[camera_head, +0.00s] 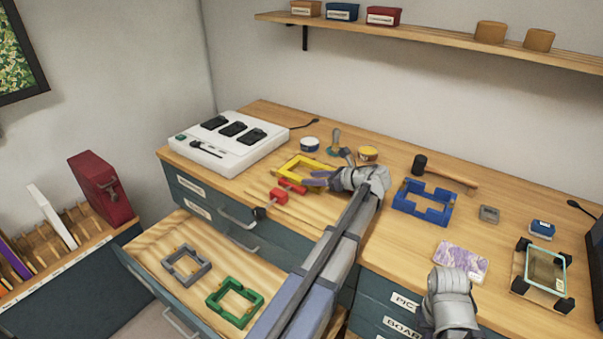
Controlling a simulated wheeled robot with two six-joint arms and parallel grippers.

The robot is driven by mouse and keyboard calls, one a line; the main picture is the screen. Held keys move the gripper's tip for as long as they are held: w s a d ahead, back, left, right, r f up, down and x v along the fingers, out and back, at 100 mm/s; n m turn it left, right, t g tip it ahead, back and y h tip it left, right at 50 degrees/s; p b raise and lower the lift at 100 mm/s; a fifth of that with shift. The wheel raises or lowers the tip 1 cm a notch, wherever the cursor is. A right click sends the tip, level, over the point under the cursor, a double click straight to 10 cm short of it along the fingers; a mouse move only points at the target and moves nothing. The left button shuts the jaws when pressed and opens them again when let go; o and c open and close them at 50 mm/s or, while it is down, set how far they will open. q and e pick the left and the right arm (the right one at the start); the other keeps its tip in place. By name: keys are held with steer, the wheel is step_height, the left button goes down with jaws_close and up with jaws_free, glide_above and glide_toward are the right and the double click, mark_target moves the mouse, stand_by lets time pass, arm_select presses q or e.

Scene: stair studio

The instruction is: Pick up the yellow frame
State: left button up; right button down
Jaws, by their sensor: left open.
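The yellow frame (287,165) lies flat on the wooden worktop, left of the middle in the head view. My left gripper (331,169) is open, with its fingers pointing left at the frame's right side. One finger covers part of the frame's near right corner; I cannot tell whether it touches. Nothing shows between the fingers. My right gripper (450,301) is low at the right, over the front of the worktop; its fingers are hidden.
A red-headed tool (279,196) lies just in front of the yellow frame. A blue frame (422,213) and a hammer (440,174) lie to the right. The open drawer (160,233) below holds a grey frame (186,265) and a green frame (235,300). A white charger box (205,157) stands left.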

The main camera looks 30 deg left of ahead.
mark_target(299, 178)
arm_select(q)
steer(key=shift+w+a+f+b, duration=0.1)
steer(key=shift+a+f+b, duration=0.25)
steer(key=shift+a, duration=0.05)
steer(key=b+x, duration=0.1)
steer(key=x, duration=0.2)
steer(key=shift+w+a+f+b, duration=0.1)
steer(key=shift+a+f+b, duration=0.05)
steer(key=shift+f+b, duration=0.15)
steer(key=shift+a, duration=0.3)
jaws_close()
